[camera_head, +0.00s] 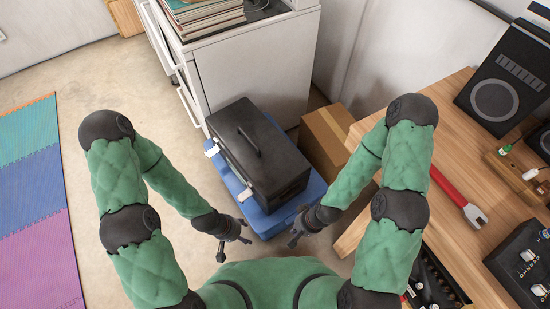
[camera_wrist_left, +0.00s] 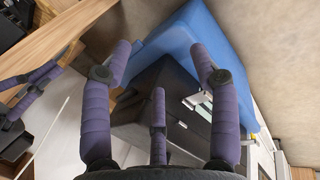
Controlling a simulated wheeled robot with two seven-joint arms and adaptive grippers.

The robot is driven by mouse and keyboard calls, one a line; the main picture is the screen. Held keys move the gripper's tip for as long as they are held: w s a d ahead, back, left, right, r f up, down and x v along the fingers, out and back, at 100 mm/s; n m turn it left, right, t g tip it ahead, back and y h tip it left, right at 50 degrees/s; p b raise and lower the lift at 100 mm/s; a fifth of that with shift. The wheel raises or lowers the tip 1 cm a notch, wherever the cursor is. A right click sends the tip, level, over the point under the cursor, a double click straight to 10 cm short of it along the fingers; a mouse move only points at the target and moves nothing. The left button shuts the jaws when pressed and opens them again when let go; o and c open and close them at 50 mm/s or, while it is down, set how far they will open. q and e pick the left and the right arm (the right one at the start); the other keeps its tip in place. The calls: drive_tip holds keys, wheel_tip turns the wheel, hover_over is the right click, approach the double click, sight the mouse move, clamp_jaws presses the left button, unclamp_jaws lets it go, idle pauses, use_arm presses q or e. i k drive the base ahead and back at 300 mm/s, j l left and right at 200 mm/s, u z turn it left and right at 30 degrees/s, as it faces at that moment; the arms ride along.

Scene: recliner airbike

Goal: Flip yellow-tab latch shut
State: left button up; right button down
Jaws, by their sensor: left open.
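A black toolbox (camera_head: 265,165) with a top handle (camera_head: 249,142) rests on a blue base (camera_head: 262,221). Two pale latches stick out along its left side, one toward the far end (camera_head: 211,149) and one toward the near end (camera_head: 243,195). My left gripper (camera_head: 238,240) is open and empty, near the toolbox's near-left corner. In the left wrist view its fingers (camera_wrist_left: 165,62) spread in front of the toolbox (camera_wrist_left: 155,88), with a pale latch (camera_wrist_left: 195,99) beside the right finger. My right gripper (camera_head: 296,237) hangs right of the blue base; its opening is unclear.
A white cabinet (camera_head: 259,70) stands behind the toolbox and a cardboard box (camera_head: 327,139) to its right. Floor at left is clear beside a coloured mat (camera_head: 35,200).

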sight(215, 150)
drive_tip(key=i+j+z, duration=0.15)
drive_tip(key=j, duration=0.8)
drive_tip(key=i+j+z, duration=0.1)
drive_tip(key=j, duration=0.85)
drive_tip(key=j+z, duration=0.15)
drive_tip(key=j, duration=0.85)
drive_tip(key=i, duration=0.05)
